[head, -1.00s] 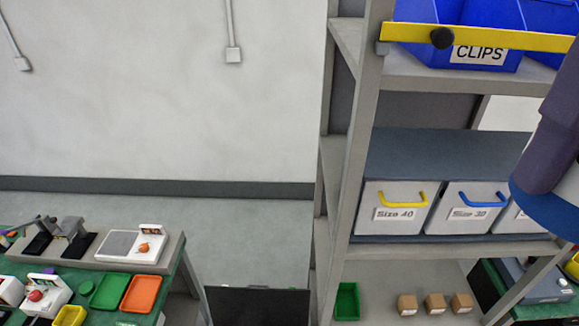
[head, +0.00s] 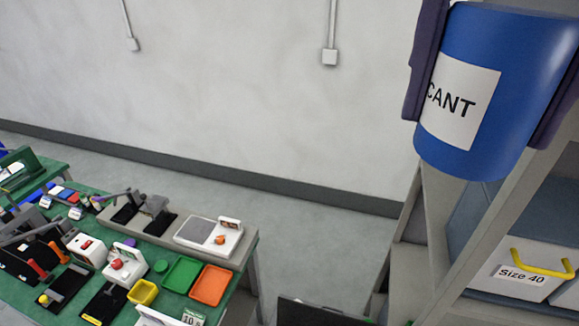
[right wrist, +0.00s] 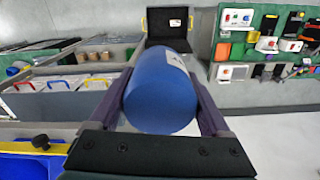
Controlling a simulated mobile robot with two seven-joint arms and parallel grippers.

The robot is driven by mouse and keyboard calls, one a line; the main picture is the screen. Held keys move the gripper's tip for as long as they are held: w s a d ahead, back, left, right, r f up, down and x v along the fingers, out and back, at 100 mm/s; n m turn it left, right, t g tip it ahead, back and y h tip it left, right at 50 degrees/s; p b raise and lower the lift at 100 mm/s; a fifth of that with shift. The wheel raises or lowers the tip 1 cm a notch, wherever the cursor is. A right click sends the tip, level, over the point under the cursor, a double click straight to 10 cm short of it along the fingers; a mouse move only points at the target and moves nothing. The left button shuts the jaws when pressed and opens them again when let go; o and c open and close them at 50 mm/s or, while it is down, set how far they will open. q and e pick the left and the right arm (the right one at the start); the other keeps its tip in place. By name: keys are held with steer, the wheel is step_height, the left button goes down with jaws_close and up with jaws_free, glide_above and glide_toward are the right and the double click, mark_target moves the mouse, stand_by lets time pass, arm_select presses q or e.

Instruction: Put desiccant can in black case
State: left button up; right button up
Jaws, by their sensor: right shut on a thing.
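The desiccant can (head: 520,70) is a blue cylinder with a white label reading "CANT" in the visible part. It is large and close at the upper right of the head view. My right gripper (head: 476,130) is shut on it, with one dark purple finger on each side. The right wrist view also shows the can (right wrist: 160,95) between both fingers. A black case (right wrist: 167,24) stands open beyond the can in the right wrist view. In the head view only a dark edge of it (head: 312,313) shows at the bottom. My left gripper is not in view.
A shelf rack (head: 445,235) with a "Size 40" bin (head: 515,275) stands at the right. A green workbench (head: 215,305) with trays, a scale (head: 208,236) and several devices is at the lower left.

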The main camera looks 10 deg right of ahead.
mark_target(441, 73)
steer(key=m, duration=0.1)
steer(key=w+m, duration=0.1)
steer(key=m, duration=0.2)
steer(key=shift+w+d+f+m, duration=0.1)
steer(key=shift+w+d+m, duration=0.05)
steer(key=shift+w+m, duration=0.2)
steer(key=w+d+f+n, duration=0.3)
steer(key=w+n, duration=0.1)
steer(key=n, duration=1.2)
steer(key=w+d+f+n, duration=0.3)
steer(key=w+d+n, duration=0.1)
steer(key=n, duration=1.1)
steer(key=s+a+f+n+b, duration=0.1)
steer(key=s+f+n+b, duration=0.1)
steer(key=f+b, duration=2.7)
steer(key=s+a+f+n+b, duration=0.2)
steer(key=s+f+n+b, duration=0.1)
steer(key=f+b, duration=2.7)
steer(key=s+a+f+n+b, duration=0.2)
steer(key=s+f+n+b, duration=0.1)
steer(key=f+b, duration=2.6)
steer(key=shift+s+f+n+b, duration=0.2)
steer(key=shift+f+n, duration=0.15)
steer(key=shift+f, duration=1.95)
steer(key=shift+s+f+n+b, duration=0.1)
steer(key=shift+f+n+b, duration=0.15)
steer(key=shift+f, duration=2.2)
steer(key=shift+w, duration=0.1)
